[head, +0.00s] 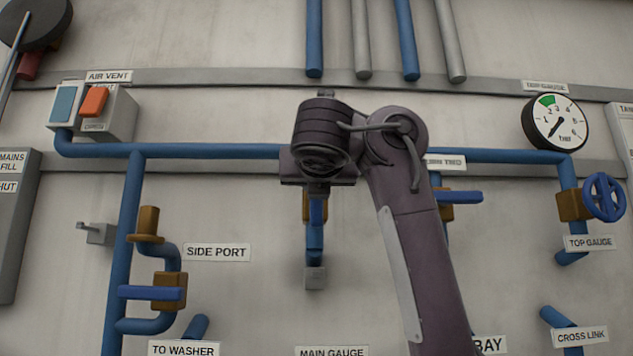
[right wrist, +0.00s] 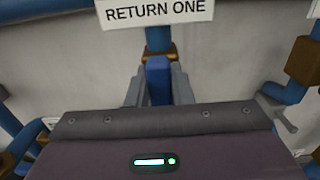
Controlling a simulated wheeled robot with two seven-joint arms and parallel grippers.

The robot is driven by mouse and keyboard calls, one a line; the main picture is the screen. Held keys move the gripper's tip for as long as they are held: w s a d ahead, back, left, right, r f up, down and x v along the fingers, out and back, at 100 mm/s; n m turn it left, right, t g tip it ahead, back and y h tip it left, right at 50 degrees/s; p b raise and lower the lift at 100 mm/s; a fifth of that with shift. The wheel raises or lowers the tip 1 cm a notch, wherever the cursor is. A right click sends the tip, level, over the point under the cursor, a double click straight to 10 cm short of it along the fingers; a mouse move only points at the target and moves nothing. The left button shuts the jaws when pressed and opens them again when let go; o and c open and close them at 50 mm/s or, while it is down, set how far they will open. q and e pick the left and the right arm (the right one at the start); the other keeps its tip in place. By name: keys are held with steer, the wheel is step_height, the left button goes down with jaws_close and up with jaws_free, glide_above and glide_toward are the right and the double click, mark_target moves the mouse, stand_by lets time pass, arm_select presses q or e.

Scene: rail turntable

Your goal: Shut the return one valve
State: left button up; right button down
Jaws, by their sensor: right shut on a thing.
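The return one valve has a blue lever (right wrist: 158,76) on a brass body, which shows in the head view (head: 307,206) on a vertical blue pipe. The RETURN ONE label (right wrist: 155,12) is above it in the right wrist view and hidden behind my arm in the head view. The lever appears to lie along the pipe. My right gripper (head: 318,188) is at the valve, its two grey fingers (right wrist: 158,90) closed on either side of the lever. The wrist hides part of the valve in the head view. My left gripper is in neither view.
A similar valve with a sideways blue lever (head: 460,197) is just right of my arm. The side port valve (head: 168,292) is at left, the blue handwheel (head: 604,197) and pressure gauge (head: 555,122) at right. A horizontal blue pipe (head: 220,151) runs behind my wrist.

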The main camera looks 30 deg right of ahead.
steer(key=shift+m, duration=0.3)
steer(key=m, duration=0.1)
steer(key=m+b, duration=0.1)
steer(key=m, duration=0.1)
steer(key=shift+s+d+f+b, duration=0.2)
steer(key=shift+s+d+b, duration=0.05)
steer(key=shift+d+b, duration=0.15)
steer(key=m+b, duration=0.1)
steer(key=m, duration=0.3)
steer(key=d+f+m+b, duration=0.1)
steer(key=m, duration=0.4)
steer(key=f+m+b, duration=0.1)
steer(key=m, duration=0.4)
steer(key=shift+s+d+f, duration=0.15)
steer(key=shift+s+d, duration=0.05)
steer(key=shift+s, duration=0.2)
steer(key=shift+m+b, duration=0.3)
steer(key=shift+m, duration=0.1)
steer(key=c, duration=1.3)
jaws_free()
steer(key=shift+s, duration=0.1)
